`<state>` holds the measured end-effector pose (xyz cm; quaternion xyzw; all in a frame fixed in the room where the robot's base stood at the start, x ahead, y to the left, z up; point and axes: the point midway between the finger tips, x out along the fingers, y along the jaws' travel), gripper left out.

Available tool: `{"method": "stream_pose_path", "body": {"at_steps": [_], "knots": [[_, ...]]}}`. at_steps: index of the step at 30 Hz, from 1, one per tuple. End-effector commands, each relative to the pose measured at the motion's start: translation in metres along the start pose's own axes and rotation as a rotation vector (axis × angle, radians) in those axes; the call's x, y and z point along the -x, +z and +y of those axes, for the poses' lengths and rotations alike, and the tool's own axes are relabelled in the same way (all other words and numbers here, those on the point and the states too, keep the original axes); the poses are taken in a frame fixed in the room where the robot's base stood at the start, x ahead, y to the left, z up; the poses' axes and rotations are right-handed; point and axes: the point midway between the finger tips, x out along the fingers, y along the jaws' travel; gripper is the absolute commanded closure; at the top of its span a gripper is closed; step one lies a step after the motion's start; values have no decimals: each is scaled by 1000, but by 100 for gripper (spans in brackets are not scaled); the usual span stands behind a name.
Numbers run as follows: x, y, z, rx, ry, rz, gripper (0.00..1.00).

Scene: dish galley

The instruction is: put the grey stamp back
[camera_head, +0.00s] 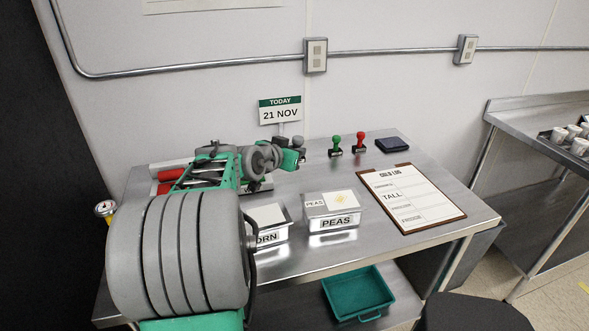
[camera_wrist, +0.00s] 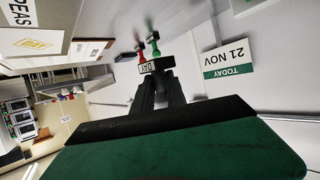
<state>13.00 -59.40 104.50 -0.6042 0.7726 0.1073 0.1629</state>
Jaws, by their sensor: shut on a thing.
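My gripper (camera_wrist: 158,88) is shut, its dark fingers closing on a small black block with a pale lettered face, which I take for the base of the grey stamp (camera_wrist: 157,65). Its handle is hidden between the fingers in the wrist view. A green-handled stamp (camera_head: 335,147) and a red-handled stamp (camera_head: 360,142) stand upright at the back of the table, right of my gripper.
A dark ink pad (camera_head: 393,145) lies right of the red stamp. A date sign (camera_head: 280,110) reads 21 NOV. A PEAS box (camera_head: 331,211), a partly hidden CORN box (camera_head: 268,222) and a clipboard (camera_head: 411,198) occupy the front. A teal bin (camera_head: 357,293) sits below.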

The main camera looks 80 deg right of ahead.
Motion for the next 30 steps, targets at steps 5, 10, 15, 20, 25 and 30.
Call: {"method": "stream_pose_path", "body": {"at_steps": [5,10,15,20,25,30], "knots": [[-32,3,-14,1,2,-3,100],[-62,6,-28,0,3,-3,100],[-91,14,-41,1,2,-3,100],[-117,30,-50,2,1,-2,100],[-131,38,-55,0,1,-1,100],[-149,58,-59,3,2,-5,100]]}}
